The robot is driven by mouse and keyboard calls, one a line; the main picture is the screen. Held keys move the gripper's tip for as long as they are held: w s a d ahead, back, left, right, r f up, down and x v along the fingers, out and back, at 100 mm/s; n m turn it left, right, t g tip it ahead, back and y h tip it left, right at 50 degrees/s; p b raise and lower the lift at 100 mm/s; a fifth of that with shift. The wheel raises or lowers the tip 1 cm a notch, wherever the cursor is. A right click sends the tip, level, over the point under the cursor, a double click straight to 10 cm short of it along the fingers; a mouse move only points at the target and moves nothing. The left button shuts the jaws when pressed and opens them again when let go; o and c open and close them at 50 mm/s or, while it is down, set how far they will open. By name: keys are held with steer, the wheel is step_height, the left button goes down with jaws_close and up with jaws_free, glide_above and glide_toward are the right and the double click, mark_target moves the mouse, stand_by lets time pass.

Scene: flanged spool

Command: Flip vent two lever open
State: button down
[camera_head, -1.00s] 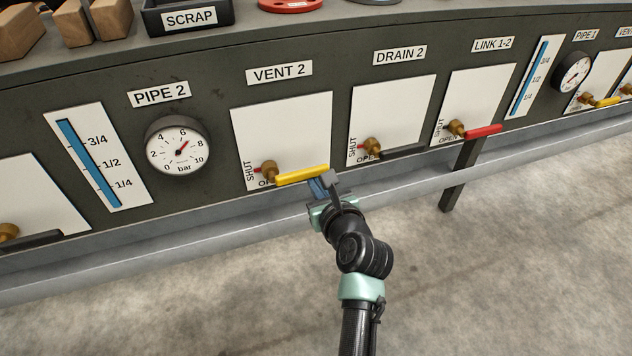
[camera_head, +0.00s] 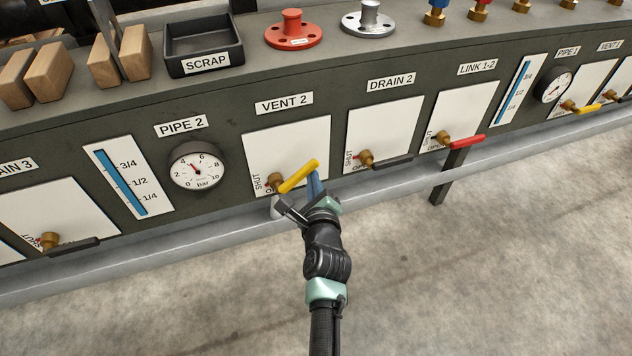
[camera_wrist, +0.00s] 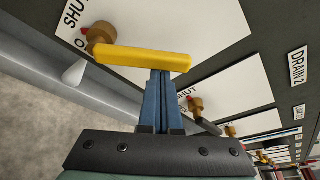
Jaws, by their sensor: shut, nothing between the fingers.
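The yellow vent 2 lever (camera_head: 298,177) sits on a brass valve on the white panel under the VENT 2 label (camera_head: 284,103). It slants up to the right from its pivot, between level and upright. My gripper (camera_head: 314,182) is shut and empty, its blue fingers just below the lever's outer part. In the wrist view the closed fingers (camera_wrist: 162,95) reach up to the underside of the yellow lever (camera_wrist: 143,58) and appear to touch it. A pale cone-shaped patch (camera_wrist: 75,72) shows under the valve. The pipe 2 gauge (camera_head: 197,165) needle points up and left.
Neighbouring drain 2 has a black lever (camera_head: 393,162) and link 1-2 a red lever (camera_head: 467,143), both to the right. A grey ledge (camera_head: 200,233) runs below the panels. Red (camera_head: 293,32) and silver (camera_head: 369,20) flanged pieces stand on the bench top.

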mark_target(302, 175)
steer(key=r+n+p, duration=0.1)
steer(key=a+r+n+p, duration=0.1)
steer(key=a+n+t+h+p, duration=0.1)
steer(key=shift+s+a+r+n+p, duration=0.15)
steer(key=shift+s+r+n+p, duration=0.15)
steer(key=shift+r, duration=0.1)
steer(key=shift+s+a+r+n+t+h+p, duration=0.15)
steer(key=shift+a+r+n+t+h+p, duration=0.15)
steer(key=shift+n, duration=0.25)
steer(key=shift+s+a+r+n+t+h+p, duration=0.1)
steer(key=shift+a+n+t+p, duration=0.1)
steer(key=shift+a+n, duration=0.3)
steer(key=shift+s+a+r+n+t, duration=0.15)
steer(key=shift+a+n+t, duration=0.2)
steer(key=shift+n, duration=0.4)
steer(key=shift+s+a+r+n+t, duration=0.15)
steer(key=shift+a+n, duration=0.3)
steer(key=shift+n, duration=0.25)
steer(key=shift+f, duration=0.1)
